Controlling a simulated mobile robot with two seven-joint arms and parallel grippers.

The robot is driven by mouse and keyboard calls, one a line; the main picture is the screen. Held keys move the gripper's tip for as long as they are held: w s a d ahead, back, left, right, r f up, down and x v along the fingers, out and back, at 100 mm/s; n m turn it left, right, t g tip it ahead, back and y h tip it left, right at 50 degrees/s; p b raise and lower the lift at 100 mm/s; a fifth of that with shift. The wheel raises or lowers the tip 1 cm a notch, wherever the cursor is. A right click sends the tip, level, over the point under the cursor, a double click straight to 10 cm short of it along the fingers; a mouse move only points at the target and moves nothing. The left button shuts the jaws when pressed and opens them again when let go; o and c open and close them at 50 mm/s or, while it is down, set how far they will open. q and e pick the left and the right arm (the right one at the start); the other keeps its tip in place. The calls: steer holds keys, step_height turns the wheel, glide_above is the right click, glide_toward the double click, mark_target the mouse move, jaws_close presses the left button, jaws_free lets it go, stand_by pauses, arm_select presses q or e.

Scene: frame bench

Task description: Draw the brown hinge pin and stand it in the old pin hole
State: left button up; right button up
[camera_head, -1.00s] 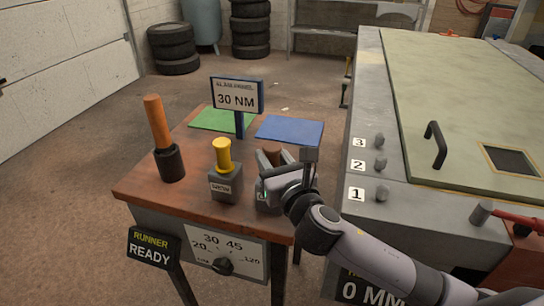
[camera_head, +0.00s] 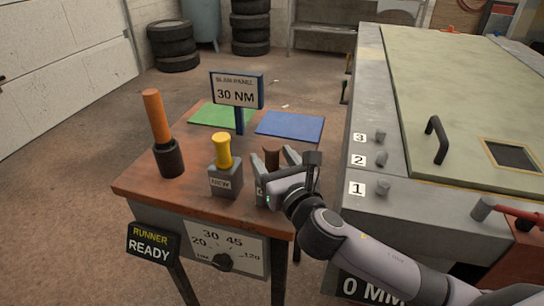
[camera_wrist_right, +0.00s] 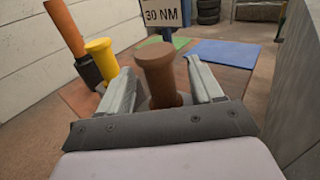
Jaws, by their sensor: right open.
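The brown hinge pin (camera_head: 272,159) stands upright at the front right of the wooden table. It shows large in the right wrist view (camera_wrist_right: 156,72), between the two fingers. My right gripper (camera_head: 275,168) is open around the pin, one finger on each side, with gaps visible in the wrist view. Its lower part and the block holding it are mostly hidden by the gripper. A yellow pin (camera_head: 223,150) stands in a grey block (camera_head: 225,181) marked "NEW", just left of my right gripper. The old pin hole is not visible. My left gripper is not in view.
An orange-handled tool (camera_head: 157,125) stands in a dark holder at the table's left. A "30 NM" sign (camera_head: 236,92) stands behind, between a green mat (camera_head: 222,116) and a blue mat (camera_head: 290,127). The grey bench with numbered knobs (camera_head: 380,160) borders the right.

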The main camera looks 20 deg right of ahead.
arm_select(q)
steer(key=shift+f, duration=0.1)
arm_select(e)
steer(key=shift+s+d, duration=0.15)
steer(key=shift+s, duration=1.4)
steer(key=shift+s+d, duration=0.1)
steer(key=shift+s, duration=1.4)
